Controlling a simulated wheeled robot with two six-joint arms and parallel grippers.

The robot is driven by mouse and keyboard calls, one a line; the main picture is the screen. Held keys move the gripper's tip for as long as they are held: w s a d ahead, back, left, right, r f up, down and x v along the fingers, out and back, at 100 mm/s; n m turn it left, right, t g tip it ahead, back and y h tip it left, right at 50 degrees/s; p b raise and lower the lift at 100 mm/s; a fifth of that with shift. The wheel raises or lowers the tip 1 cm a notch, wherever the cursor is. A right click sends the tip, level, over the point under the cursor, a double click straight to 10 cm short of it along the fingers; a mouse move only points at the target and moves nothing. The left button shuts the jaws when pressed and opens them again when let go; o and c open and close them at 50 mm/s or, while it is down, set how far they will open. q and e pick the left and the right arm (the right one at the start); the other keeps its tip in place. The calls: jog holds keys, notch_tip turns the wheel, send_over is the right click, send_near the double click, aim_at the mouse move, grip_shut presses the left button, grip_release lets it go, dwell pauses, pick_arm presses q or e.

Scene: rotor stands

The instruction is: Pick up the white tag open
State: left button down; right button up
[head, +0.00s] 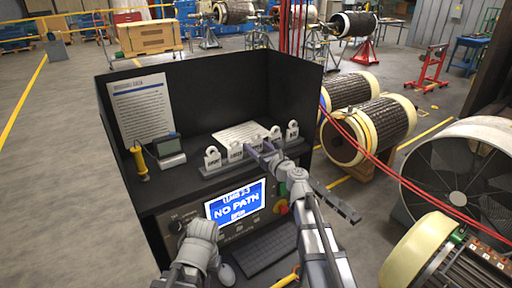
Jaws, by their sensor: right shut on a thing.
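Several white tags with round-holed tops stand in a row on a grey rack (222,168) on the black desk. The leftmost tag (212,158) and the rightmost tag (292,131) show clearly; the printed words are too small to read surely. My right gripper (260,151) reaches in from the right and is shut on a white tag (254,142) near the middle of the row. Its fingers partly cover that tag. My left gripper (203,232) is low at the desk's front left, beside the screen; its fingers cannot be made out.
A screen (236,204) reads "NO PATH", with a keyboard (265,254) below. A yellow-handled tool (139,160) and a small meter (170,150) are left of the rack. Black panels (200,88) wall the desk's back and sides. Red cables (375,160) hang at the right.

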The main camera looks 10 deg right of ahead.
aim_at(256, 133)
jog(key=shift+c, duration=0.6)
jog(key=shift+r, duration=0.15)
notch_tip(256, 133, up, 10)
jog(key=p, duration=1)
jog(key=shift+f, duration=0.2)
